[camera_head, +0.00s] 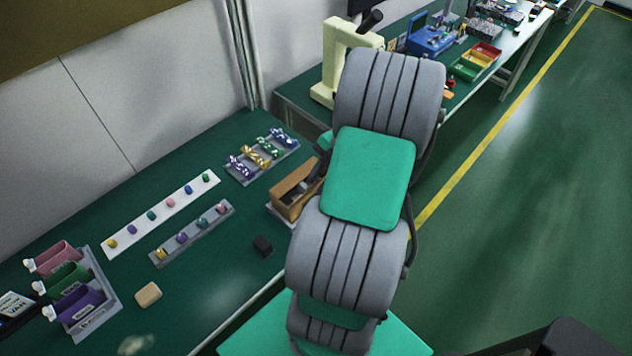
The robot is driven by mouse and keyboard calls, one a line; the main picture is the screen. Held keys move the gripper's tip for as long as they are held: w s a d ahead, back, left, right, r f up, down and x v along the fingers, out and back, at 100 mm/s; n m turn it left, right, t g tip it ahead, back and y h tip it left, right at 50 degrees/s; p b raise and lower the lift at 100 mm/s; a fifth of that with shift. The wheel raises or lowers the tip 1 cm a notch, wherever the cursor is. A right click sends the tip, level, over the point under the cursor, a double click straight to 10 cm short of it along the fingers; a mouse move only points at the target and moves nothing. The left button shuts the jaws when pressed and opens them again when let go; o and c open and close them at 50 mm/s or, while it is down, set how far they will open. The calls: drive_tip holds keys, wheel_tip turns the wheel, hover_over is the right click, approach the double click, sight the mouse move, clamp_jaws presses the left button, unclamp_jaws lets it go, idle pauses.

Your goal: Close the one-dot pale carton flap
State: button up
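A brown, open-looking box (291,193) stands on a grey base at the right edge of the near green bench, partly hidden behind my grey and green arm. It may be the carton, but I see no dot on it and cannot make out a pale flap. My arm fills the middle of the head view and reaches over the box. My gripper's fingertips are hidden behind the arm, so I cannot see whether they touch the box.
On the green bench (215,290) are a white strip (135,235) and a grey rack (170,252) with small coloured pieces, a rack of spools (235,172), coloured bins (60,280), a beige block (148,295) and a black block (262,245). A cream machine (335,60) stands behind.

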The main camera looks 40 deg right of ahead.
drive_tip(key=shift+x, duration=0.9)
drive_tip(key=shift+c, duration=0.3)
clamp_jaws()
idle(0.4)
